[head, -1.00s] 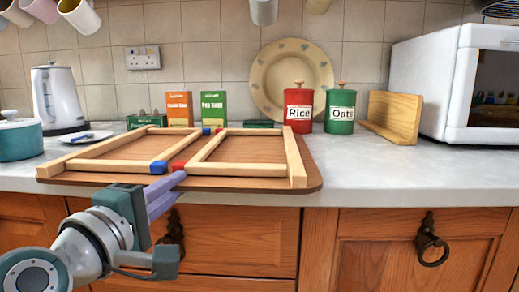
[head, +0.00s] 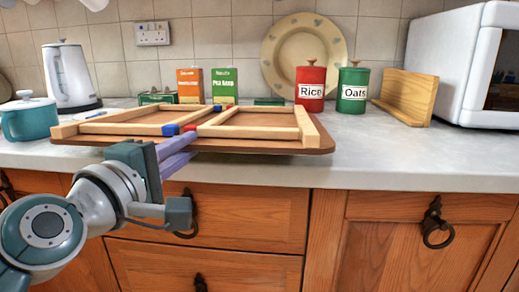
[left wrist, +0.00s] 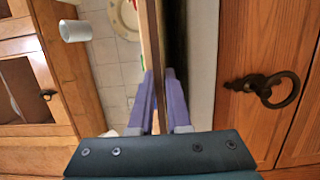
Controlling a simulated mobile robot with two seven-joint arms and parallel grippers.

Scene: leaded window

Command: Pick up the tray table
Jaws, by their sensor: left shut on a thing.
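The tray table (head: 258,149) is a brown wooden board, its underside up, with pale folded leg frames on top that have red and blue ends. It is above the worktop in the head view, its front edge apparently raised. My left gripper (head: 188,140) is shut on the middle of the front edge, its purple fingers above and below the board. In the left wrist view the board (left wrist: 157,40) stands edge-on between the fingers (left wrist: 160,78), with a dark gap between it and the worktop. My right gripper is not in view.
Behind the tray table stand two food boxes (head: 224,88), the red Rice tin (head: 311,84) and the green Oats tin (head: 352,90). A kettle (head: 70,78) and teal pot (head: 28,120) are at left. A wooden stand (head: 405,98) and microwave (head: 470,65) are right. Front right worktop (head: 430,160) is clear.

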